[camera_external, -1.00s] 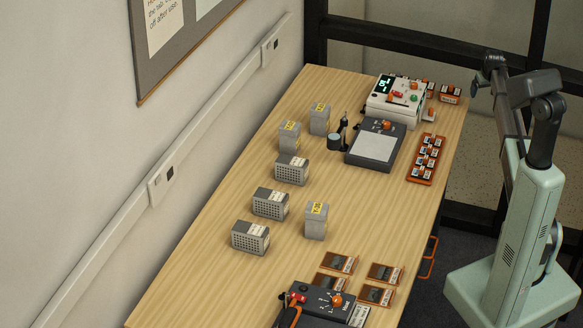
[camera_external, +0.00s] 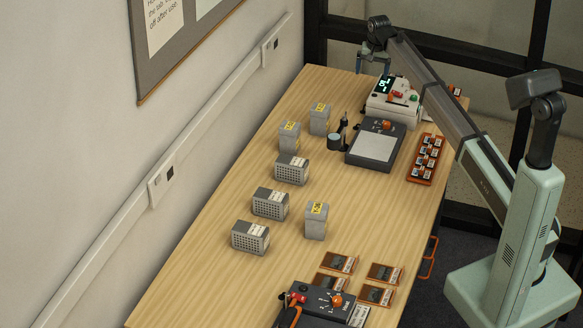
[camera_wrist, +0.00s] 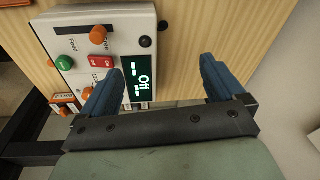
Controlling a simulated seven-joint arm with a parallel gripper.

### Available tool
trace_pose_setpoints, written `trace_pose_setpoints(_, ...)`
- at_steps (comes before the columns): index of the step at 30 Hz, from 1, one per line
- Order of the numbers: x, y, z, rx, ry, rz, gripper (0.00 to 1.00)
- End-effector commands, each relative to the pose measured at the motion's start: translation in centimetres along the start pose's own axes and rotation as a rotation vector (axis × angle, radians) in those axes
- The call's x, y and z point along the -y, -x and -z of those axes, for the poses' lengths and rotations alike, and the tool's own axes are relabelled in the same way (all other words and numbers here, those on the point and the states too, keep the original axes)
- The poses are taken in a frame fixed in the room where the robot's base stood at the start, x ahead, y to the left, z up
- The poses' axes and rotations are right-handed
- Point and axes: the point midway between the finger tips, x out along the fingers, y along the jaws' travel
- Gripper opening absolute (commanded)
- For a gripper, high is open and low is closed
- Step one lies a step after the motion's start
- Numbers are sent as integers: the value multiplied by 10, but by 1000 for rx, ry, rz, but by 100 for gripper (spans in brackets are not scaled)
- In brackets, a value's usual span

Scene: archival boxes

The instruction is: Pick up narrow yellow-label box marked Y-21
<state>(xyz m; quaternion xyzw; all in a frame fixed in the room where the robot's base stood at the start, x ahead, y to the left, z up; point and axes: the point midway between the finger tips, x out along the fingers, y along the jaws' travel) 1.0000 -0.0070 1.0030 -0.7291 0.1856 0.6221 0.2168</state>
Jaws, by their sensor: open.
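Three narrow grey upright boxes with yellow labels stand on the table in the external view: one at the back (camera_external: 319,123), one just left and nearer (camera_external: 289,142), and one farther forward (camera_external: 316,226). Their label markings are too small to read surely, so I cannot tell which is Y-21. My gripper (camera_external: 373,66) is high above the table's far end, by the white device and well away from these boxes. In the wrist view my gripper (camera_wrist: 162,66) has its blue fingers wide apart with nothing between them. No yellow-label box shows there.
Three wider grey boxes with white labels (camera_external: 270,206) stand left of centre. Orange trays (camera_external: 338,264) lie in front.

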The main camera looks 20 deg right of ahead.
Motion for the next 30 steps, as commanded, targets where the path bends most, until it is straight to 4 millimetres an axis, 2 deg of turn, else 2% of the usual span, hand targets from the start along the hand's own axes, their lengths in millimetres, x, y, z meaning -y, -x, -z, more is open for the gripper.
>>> trace_pose_setpoints(1, 31, -3, -16, 21, -14, -8, 96)
trace_pose_setpoints(6, 106, -8, -68, 78, -84, -44, 96)
trace_pose_setpoints(9, 138, -10, -94, 100, -119, -65, 96)
trace_pose_setpoints(12, 159, -11, -113, 114, -144, -82, 96)
trace_pose_setpoints(16, 173, -12, -127, 124, -162, -95, 96)
trace_pose_setpoints(22, 174, -22, -132, 126, -168, -98, 96)
trace_pose_setpoints(30, 170, -63, -138, 126, -167, -98, 96)
